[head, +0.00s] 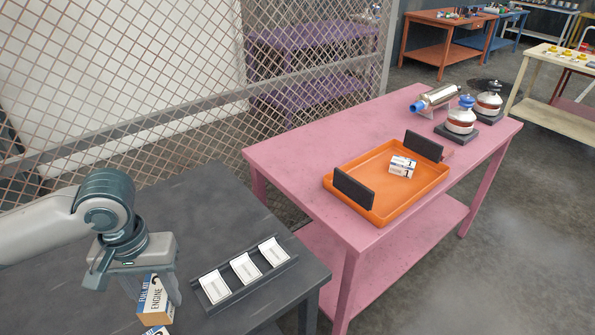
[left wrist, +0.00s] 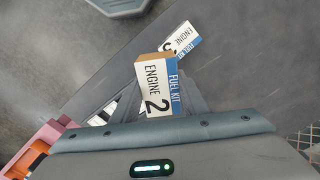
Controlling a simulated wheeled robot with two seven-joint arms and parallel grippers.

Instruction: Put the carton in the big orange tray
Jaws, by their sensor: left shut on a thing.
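My left gripper (head: 152,286) is shut on a white, blue and brown carton (head: 155,301) at the lower left of the head view, over the dark table. In the left wrist view the held carton (left wrist: 157,88) reads "ENGINE 2 FUEL KIT". A second fuel kit carton (left wrist: 182,42) lies beyond it and shows partly at the bottom edge of the head view (head: 156,331). My right gripper is not in view.
Two dark upright plates (head: 354,195) (head: 424,146) stand at the tray's ends. A dark rack (head: 243,277) with three white cards lies on the dark table (head: 190,200). Engine parts (head: 461,116) stand at the pink table's far end. A mesh fence (head: 190,90) runs behind.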

